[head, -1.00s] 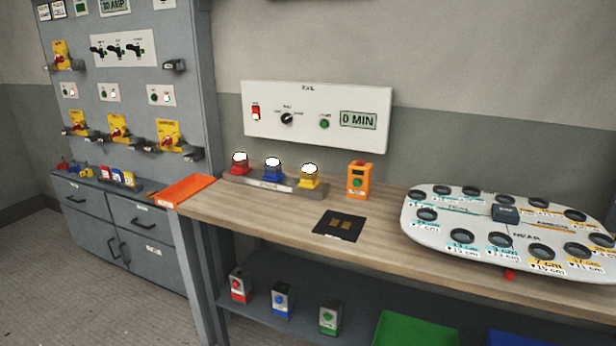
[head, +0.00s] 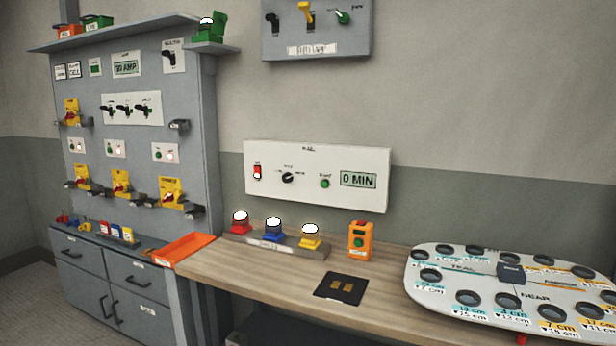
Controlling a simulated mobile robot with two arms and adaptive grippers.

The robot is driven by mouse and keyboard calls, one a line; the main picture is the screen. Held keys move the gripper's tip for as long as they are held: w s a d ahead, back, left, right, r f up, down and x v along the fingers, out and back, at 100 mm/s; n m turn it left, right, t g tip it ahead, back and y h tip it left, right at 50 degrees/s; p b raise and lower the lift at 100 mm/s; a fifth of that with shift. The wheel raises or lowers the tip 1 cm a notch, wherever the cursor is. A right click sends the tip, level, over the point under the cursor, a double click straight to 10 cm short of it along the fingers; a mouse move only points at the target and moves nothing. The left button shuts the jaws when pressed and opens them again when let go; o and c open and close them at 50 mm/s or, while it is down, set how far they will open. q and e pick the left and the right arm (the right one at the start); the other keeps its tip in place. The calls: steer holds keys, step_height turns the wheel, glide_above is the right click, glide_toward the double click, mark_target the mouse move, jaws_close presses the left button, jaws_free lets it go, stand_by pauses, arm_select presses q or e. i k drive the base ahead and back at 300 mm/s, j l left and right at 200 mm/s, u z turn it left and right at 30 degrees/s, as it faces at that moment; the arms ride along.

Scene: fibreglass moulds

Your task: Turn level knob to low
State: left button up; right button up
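In the head view a black rotary knob (head: 288,178) sits on a white wall panel (head: 222,170) above the bench. Its small lettering is too blurred to read, so I cannot tell which knob the task calls the level knob. A grey wall box (head: 350,45) higher up carries a black lever (head: 272,22), a yellow lever (head: 306,13) and a green knob (head: 343,17). Its top is cut off by the frame edge. Neither of my grippers shows in this view.
The white panel also has a red switch (head: 257,172), a green button (head: 325,183) and a "0 MIN" display (head: 358,180). The wooden bench (head: 235,284) holds lamps, an orange tray (head: 180,250), an orange box (head: 360,240) and a white hole board (head: 425,290). A grey cabinet (head: 85,150) stands left.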

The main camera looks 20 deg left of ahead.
mark_target(287, 177)
steer(key=i+j, duration=0.1)
steer(key=j, duration=0.35)
steer(key=i+j+u, duration=0.1)
steer(key=j, duration=0.35)
steer(key=i+j, duration=0.1)
steer(key=j, duration=0.35)
steer(key=i+j+u, duration=0.1)
steer(key=j, duration=0.3)
steer(key=i+j, duration=0.15)
steer(key=j, duration=0.3)
